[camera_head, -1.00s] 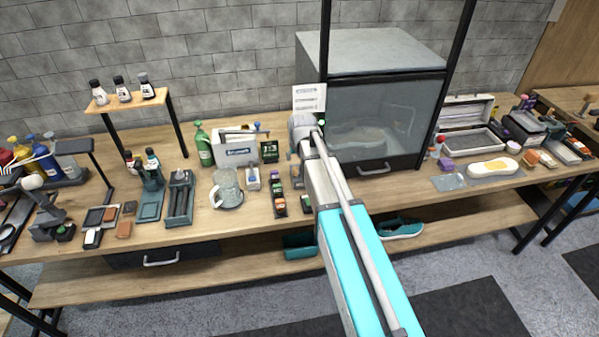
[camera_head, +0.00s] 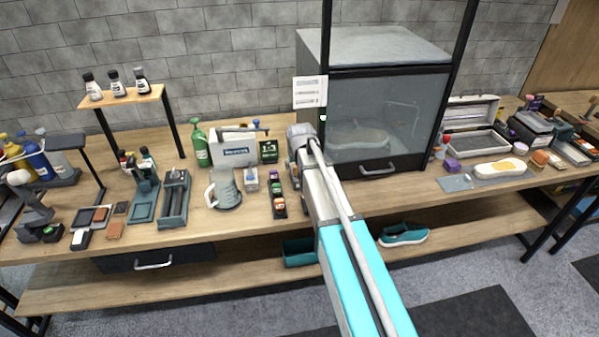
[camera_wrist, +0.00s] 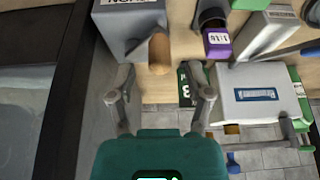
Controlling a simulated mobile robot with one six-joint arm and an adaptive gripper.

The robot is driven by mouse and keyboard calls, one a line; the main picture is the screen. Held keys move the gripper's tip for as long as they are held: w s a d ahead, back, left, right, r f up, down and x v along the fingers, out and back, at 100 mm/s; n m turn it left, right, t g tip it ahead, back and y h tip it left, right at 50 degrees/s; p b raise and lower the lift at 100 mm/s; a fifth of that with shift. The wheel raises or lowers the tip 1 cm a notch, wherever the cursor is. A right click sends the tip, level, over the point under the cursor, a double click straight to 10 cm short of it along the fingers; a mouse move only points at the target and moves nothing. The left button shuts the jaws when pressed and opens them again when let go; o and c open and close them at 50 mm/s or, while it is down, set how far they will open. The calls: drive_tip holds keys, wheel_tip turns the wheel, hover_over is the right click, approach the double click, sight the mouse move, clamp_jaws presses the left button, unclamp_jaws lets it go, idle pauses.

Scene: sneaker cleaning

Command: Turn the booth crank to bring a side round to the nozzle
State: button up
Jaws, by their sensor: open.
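The booth (camera_head: 425,110) is a dark-framed box with a glass front and a grey top. A pale shoe-like shape (camera_head: 358,137) shows dimly behind the glass. In the wrist view the booth's dark frame (camera_wrist: 55,75) fills the left side. A tan cylindrical knob (camera_wrist: 159,52), which looks like the crank's handle, stands beside a grey labelled box (camera_wrist: 125,25). My gripper (camera_wrist: 158,78) is open, with the knob just beyond its fingertips, roughly between them. I cannot tell whether they touch it. In the head view my arm hides the crank and the fingers.
A white bin (camera_head: 236,151), a green bottle (camera_head: 201,146) and a glass jug (camera_head: 225,190) stand left of my arm. A small rack of coloured items (camera_head: 279,198) is close beside it. A printed card (camera_head: 309,92) hangs at the booth's left front edge.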

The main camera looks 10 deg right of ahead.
drive_tip(key=shift+b+x, duration=0.55)
drive_tip(key=shift+x, duration=0.3)
